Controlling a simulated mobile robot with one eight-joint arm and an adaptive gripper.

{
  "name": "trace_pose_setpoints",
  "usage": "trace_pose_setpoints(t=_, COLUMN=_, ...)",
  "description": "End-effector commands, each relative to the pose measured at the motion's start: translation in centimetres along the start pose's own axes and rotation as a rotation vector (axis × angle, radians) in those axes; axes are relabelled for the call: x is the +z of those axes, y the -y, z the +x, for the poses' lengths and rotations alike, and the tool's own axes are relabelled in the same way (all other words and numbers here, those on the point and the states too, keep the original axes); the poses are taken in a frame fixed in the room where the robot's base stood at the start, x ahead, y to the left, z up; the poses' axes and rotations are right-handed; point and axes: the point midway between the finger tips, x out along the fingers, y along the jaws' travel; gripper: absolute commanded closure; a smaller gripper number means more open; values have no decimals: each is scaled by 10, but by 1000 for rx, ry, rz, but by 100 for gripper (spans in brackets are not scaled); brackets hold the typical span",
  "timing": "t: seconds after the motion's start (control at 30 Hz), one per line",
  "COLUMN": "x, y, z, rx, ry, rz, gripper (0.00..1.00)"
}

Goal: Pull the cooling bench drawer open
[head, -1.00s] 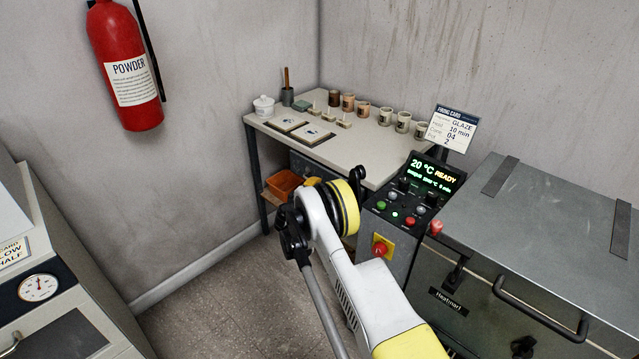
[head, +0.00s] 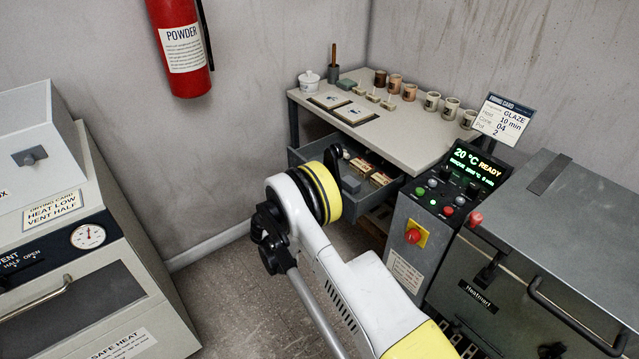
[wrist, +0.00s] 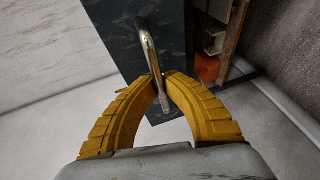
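The cooling bench (head: 408,140) has a pale top and stands in the corner in the head view. Its grey drawer (head: 384,196) is pulled out from under the top, with several small labelled items inside. My arm covers part of the drawer front in the head view. In the wrist view the dark drawer front (wrist: 115,32) and its metal bar handle (wrist: 148,48) show. My gripper (wrist: 160,78) has its yellow fingers closed together around the handle. The fingers are hidden behind my arm in the head view.
The control box (head: 425,232) and grey kiln (head: 545,245) stand close on the right. A drying cabinet (head: 85,250) is on the left. Several cups (head: 431,101) and a lidded jar (head: 309,82) stand on the bench. Floor (head: 222,290) is clear between cabinet and arm.

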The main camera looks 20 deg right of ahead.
Motion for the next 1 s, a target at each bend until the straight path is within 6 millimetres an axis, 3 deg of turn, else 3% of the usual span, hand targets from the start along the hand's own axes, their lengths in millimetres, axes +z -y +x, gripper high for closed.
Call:
trace_pose_setpoints(t=0.53, x=-5, y=2, z=-10, rx=0, ry=-1, rz=0, gripper=100)
trace_pose_setpoints(t=0.63, x=-5, y=2, z=-10, rx=0, ry=-1, rz=0, gripper=68)
trace_pose_setpoints(t=1.0, x=-5, y=2, z=-14, rx=0, ry=-1, rz=-1, gripper=68)
